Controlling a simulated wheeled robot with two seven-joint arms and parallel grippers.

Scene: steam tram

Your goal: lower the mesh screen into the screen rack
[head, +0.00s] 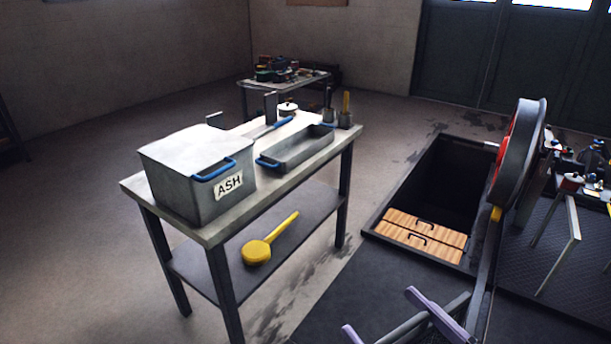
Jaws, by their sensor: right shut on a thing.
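My right gripper (392,315) is at the bottom edge, right of centre, with two purple fingers partly cut off by the frame. It is shut on a grey bar (446,308) that runs between the fingers and looks like part of the mesh screen. I cannot clearly make out the screen rack. The gripper is to the right of and in front of this bench. My left gripper is not in view.
An open floor pit (440,178) with wooden boards (412,234) is beyond the gripper. A large wheel (522,150) stands right.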

